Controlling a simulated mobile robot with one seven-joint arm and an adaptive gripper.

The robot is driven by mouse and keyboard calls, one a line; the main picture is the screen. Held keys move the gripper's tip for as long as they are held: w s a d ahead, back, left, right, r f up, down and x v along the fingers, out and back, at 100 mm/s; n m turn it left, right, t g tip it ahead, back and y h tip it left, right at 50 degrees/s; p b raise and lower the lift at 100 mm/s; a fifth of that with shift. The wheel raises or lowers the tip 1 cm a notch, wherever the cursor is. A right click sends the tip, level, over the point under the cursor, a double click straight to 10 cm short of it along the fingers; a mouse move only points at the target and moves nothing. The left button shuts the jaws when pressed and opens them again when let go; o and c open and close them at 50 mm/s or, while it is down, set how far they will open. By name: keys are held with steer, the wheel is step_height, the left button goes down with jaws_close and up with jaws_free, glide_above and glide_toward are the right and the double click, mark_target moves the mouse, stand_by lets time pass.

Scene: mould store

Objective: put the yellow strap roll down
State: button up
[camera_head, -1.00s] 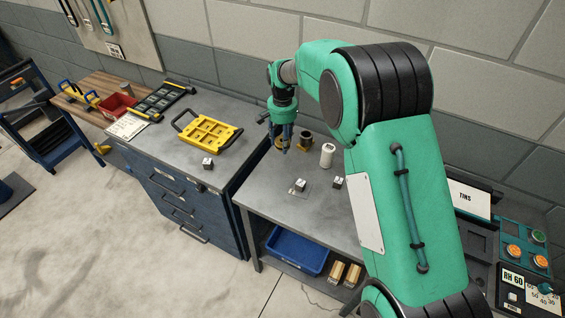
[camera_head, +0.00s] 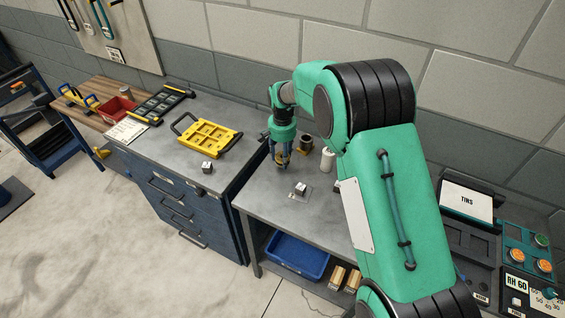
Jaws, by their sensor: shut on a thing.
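The yellow strap roll (camera_head: 281,162) shows as a small yellowish patch between the fingers of my gripper (camera_head: 281,160), low over the grey metal table (camera_head: 257,200). My gripper points down and is shut on the roll. The fingers hide most of it. I cannot tell whether its underside touches the table.
A dark brown roll (camera_head: 305,145) and a white cylinder (camera_head: 327,160) stand just right of my gripper. A small block (camera_head: 300,188) sits in front. A yellow tray (camera_head: 207,137) lies on the bench at left. The table's front left is clear.

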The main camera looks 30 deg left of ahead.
steer(key=shift+f, duration=1.55)
steer(key=o, duration=1.3)
steer(key=shift+f, duration=0.1)
steer(key=shift+c, duration=0.2)
step_height(320, 180, up, 12)
steer(key=shift+r+p, duration=0.15)
steer(key=shift+p, duration=0.7)
